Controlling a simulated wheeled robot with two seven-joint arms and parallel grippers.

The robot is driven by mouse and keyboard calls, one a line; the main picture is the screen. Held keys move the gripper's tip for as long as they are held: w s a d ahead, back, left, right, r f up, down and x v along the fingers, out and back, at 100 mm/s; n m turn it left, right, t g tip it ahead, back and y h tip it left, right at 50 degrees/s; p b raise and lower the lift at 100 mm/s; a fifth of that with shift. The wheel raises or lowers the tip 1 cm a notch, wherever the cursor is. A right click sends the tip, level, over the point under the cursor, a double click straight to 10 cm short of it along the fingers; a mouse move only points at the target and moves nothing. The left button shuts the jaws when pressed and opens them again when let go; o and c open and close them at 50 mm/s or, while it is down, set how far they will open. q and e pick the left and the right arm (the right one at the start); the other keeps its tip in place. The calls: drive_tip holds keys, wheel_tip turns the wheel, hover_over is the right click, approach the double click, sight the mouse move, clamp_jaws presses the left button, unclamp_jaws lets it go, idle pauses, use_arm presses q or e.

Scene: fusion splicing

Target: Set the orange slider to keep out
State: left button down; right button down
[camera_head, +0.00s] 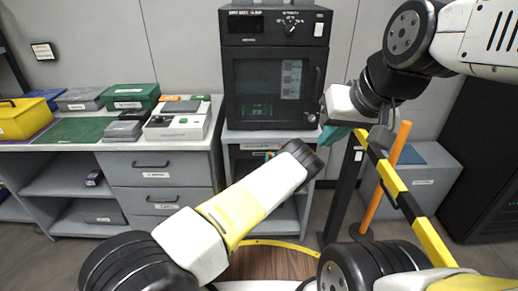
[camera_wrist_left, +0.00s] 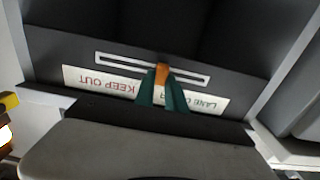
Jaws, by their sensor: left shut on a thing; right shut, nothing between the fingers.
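The orange slider (camera_wrist_left: 162,73) sits in a pale slot (camera_wrist_left: 120,62) on a dark panel in the left wrist view, a little right of the slot's middle. The upside-down red KEEP OUT label (camera_wrist_left: 88,82) lies left of it; another label (camera_wrist_left: 206,103), partly covered, lies right. The teal fingers of my left gripper (camera_wrist_left: 163,96) are shut on the slider. In the head view a small teal and orange patch (camera_head: 269,155) shows below the oven, mostly hidden by my left arm. My right gripper (camera_head: 333,134) is shut and empty, to the right of the oven.
A dark oven (camera_head: 274,72) stands on a grey cabinet (camera_head: 229,165). A yellow-black barrier bar (camera_head: 411,207) and an orange post (camera_head: 388,178) stand at the right. A grey counter (camera_head: 72,144) at the left holds cases and a white device (camera_head: 180,122).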

use_arm(q)
drive_tip(key=d, duration=0.9)
drive_tip(key=c, duration=1.4)
unclamp_jaws()
drive_tip(key=shift+d, duration=0.15)
drive_tip(key=shift+o, duration=0.2)
drive_tip(key=s, duration=0.8)
